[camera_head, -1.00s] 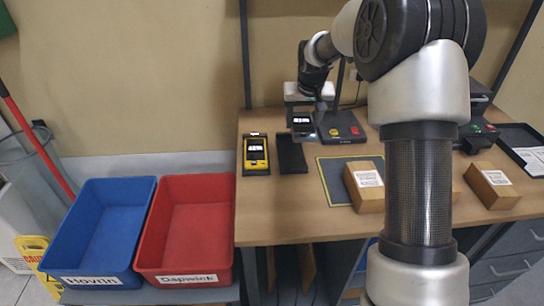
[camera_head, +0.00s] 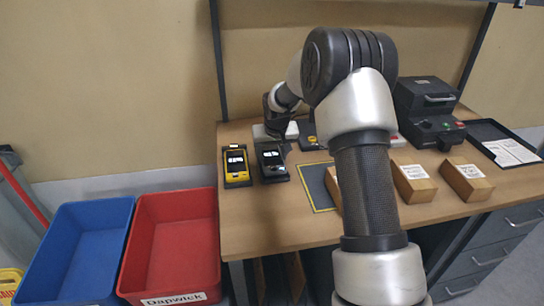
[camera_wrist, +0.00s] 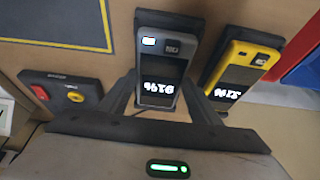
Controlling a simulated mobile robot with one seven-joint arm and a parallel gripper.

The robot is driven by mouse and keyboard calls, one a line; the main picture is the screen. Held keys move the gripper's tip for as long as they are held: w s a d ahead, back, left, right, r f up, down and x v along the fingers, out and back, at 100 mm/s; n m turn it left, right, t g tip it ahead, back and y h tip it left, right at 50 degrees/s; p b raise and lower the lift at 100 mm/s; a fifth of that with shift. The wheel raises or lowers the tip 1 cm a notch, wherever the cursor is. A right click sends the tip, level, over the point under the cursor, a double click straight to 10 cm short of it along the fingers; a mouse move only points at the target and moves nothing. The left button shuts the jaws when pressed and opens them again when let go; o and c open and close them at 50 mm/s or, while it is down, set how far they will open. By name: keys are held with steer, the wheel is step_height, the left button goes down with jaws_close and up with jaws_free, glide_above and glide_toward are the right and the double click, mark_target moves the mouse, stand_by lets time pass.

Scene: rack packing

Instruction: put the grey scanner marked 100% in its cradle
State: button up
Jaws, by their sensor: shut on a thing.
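The grey scanner (camera_wrist: 160,78) lies in or just above its black cradle (camera_wrist: 168,19), lined up with it; I cannot tell whether it is fully seated. Its screen text is upside down in the wrist view and hard to read. My gripper (camera_wrist: 160,90) is shut on the scanner, one finger along each side. In the head view the grey scanner (camera_head: 271,156) shows in the cradle (camera_head: 274,178) at the table's left part, with my gripper (camera_head: 277,134) at its far end.
A yellow scanner (camera_head: 236,161) sits in its own cradle close on the left. A blue bin (camera_head: 62,291) and a red bin (camera_head: 131,250) stand left of the table. A yellow-edged mat (camera_head: 314,188) and cardboard boxes (camera_head: 414,184) are to the right. A red-and-yellow-button box (camera_wrist: 62,93) is near my gripper.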

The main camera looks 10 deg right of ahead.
steer(key=shift+f, duration=0.3)
steer(key=o, duration=1.2)
